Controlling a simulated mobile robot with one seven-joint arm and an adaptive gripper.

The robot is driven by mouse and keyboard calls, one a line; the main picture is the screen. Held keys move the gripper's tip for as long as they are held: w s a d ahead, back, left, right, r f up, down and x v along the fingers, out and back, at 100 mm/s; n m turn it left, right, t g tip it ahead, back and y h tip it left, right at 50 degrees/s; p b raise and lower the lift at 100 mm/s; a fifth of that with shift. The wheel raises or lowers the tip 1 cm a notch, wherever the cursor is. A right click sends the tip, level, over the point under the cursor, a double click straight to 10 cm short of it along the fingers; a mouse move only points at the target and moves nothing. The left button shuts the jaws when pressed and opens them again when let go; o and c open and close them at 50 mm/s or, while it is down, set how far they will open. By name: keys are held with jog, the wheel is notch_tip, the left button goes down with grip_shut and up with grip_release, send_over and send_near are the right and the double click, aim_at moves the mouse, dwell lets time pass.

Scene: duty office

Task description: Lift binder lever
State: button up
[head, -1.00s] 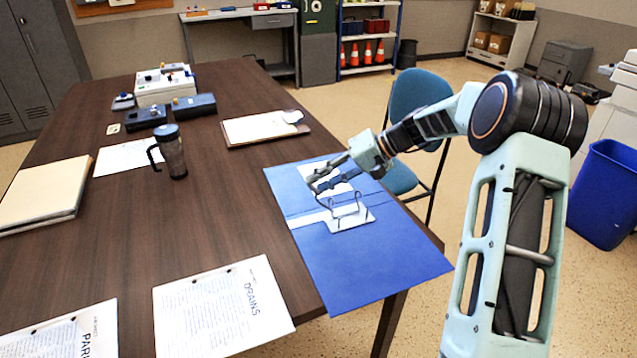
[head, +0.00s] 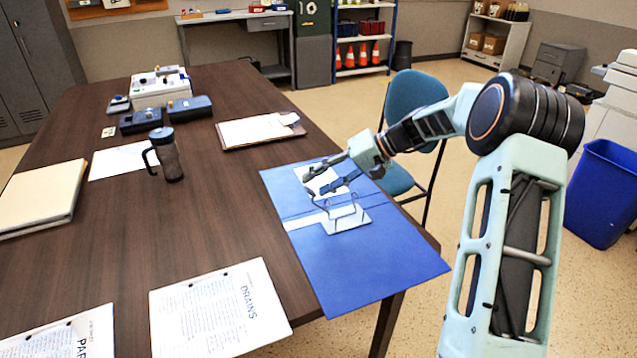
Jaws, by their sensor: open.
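An open blue binder (head: 362,268) lies at the right edge of the dark table, its near part reaching past the edge. A metal lever mechanism (head: 347,222) is fixed on a pale plate near its middle, with wire arches standing up. My gripper (head: 315,183) is open, its fingers pointing left just above and behind the arches. The fingers overlap the far part of the mechanism and a white label patch on the binder. I cannot tell whether a finger touches the lever, and nothing is visibly held.
Punched paper sheets (head: 218,308) lie at the table's front. A blue chair (head: 412,100) is behind my arm. The table's middle is clear.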

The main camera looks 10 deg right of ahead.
jog(key=v, duration=1.1)
jog(key=shift+d, duration=0.15)
jog(key=shift+r, duration=0.1)
